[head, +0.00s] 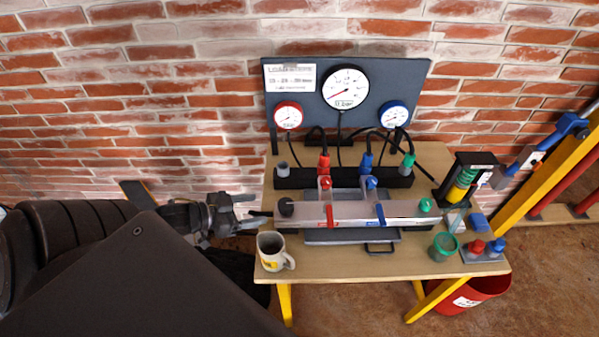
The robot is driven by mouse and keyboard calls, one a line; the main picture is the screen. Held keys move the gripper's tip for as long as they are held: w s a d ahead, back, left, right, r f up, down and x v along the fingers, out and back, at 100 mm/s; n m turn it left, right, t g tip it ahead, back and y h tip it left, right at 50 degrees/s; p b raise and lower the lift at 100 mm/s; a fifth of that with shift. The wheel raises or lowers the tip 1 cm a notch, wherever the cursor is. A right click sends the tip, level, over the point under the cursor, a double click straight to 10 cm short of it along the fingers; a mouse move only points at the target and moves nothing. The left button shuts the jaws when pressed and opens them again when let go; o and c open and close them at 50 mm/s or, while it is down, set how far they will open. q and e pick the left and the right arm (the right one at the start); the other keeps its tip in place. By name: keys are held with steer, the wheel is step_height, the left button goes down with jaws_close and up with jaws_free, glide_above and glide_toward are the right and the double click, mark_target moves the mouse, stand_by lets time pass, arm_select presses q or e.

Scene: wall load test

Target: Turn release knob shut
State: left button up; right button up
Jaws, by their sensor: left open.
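A grey bench unit (350,209) lies along the table, with red and blue levers across its front. A black round knob (286,206) sits on its left end and a green knob (425,205) on its right end. Which one is the release knob I cannot tell for sure. A short dark stub (262,213) sticks out from the unit's left end. My left gripper (250,212) is open at the table's left edge, its fingers pointing right, close to this stub. I cannot tell whether they touch it. My right gripper is out of view.
A gauge panel (411,77) with three dials stands behind the unit. A mug (271,252) is near the front left edge, just below my left gripper. A green-rimmed cup (443,247) and small fittings (485,249) are at the right. A red bin (470,292) stands below.

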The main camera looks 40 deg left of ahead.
mark_target(283, 204)
arm_select(q)
steer(key=p+x, duration=0.1)
steer(key=x, duration=0.8)
steer(key=shift+w+d, duration=0.2)
steer(key=shift+w, duration=0.1)
steer(key=shift+w+d+f, duration=0.1)
steer(key=shift+w+d, duration=0.05)
steer(key=shift+w, duration=0.1)
steer(key=shift+w+d+f, duration=0.1)
steer(key=c, duration=0.9)
steer(key=shift+c, duration=0.4)
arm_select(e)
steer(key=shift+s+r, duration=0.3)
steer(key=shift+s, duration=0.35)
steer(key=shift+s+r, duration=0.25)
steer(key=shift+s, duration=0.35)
